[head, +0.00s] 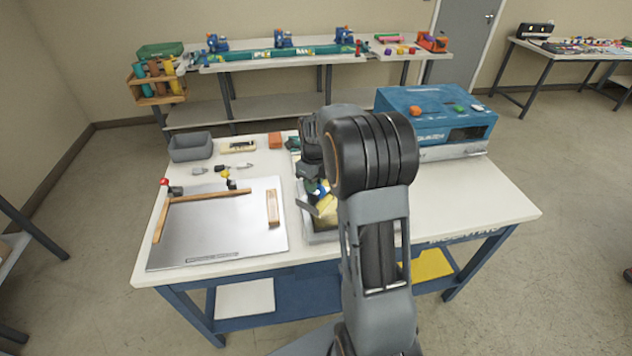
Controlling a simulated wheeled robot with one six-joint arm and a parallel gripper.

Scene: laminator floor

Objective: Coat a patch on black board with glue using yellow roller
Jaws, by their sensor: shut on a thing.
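My gripper (316,186) is in front of the table's middle, partly hidden by my own arm. It is shut on the yellow roller (326,206), whose yellow part shows just below the fingers. The roller is over a grey tray (318,238); I cannot tell whether it touches what is inside. My arm hides the tray's right part. I cannot make out a black board or any glue.
A silver plate (215,228) with wooden strips (272,208) lies left of the tray. Behind it are a grey bin (190,147) and small tools. A blue machine (432,118) stands at the back right. The table's right front (465,205) is clear.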

